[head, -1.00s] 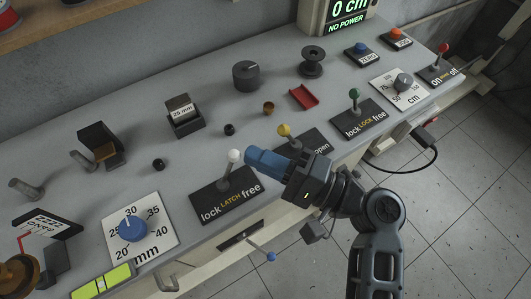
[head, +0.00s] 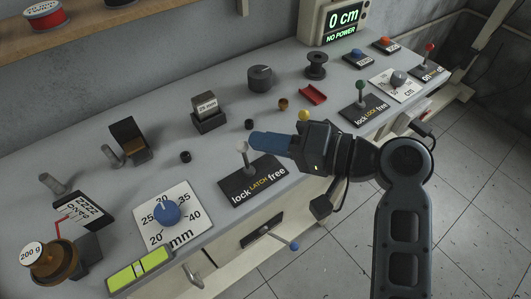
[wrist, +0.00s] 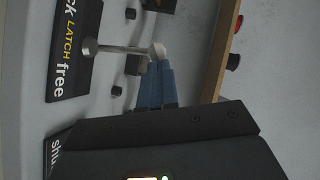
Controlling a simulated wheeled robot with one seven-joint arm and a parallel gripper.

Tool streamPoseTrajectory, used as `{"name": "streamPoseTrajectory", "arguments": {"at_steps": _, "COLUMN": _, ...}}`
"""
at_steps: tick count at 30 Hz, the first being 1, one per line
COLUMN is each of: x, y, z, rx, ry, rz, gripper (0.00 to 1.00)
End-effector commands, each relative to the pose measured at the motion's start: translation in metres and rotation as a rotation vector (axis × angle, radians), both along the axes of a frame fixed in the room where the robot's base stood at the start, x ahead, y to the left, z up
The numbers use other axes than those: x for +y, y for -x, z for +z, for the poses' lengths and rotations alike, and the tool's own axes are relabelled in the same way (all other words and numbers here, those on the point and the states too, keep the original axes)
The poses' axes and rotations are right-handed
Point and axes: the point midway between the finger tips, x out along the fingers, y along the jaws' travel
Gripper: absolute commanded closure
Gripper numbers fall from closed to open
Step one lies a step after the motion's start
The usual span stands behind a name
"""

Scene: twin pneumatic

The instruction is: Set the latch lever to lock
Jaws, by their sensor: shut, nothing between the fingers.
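The latch lever (head: 244,152) has a pale grey-white knob on a thin metal stem. It rises from a black plate (head: 236,190) marked "lock LATCH free", with lock on the left and free on the right. The stem is near upright, with a slight lean toward lock in the head view. My gripper (head: 256,141) is shut and empty. Its blue fingertips are at the free side of the knob and appear to touch it. The wrist view shows the knob (wrist: 157,51) right at the fingertips (wrist: 157,68).
A yellow-knobbed lever (head: 304,115) stands just behind my gripper. A blue dial (head: 170,214) on a white mm scale lies to the left. A card block (head: 208,115) stands behind the latch.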

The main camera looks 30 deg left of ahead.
Motion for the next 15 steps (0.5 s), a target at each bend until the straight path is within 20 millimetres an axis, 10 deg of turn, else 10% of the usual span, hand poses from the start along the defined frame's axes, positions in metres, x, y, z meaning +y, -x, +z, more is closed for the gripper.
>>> {"name": "streamPoseTrajectory", "arguments": {"at_steps": 15, "x": 0.012, "y": 0.028, "z": 0.003, "rx": -0.215, "ry": 0.09, "rz": 0.001, "gripper": 1.0}}
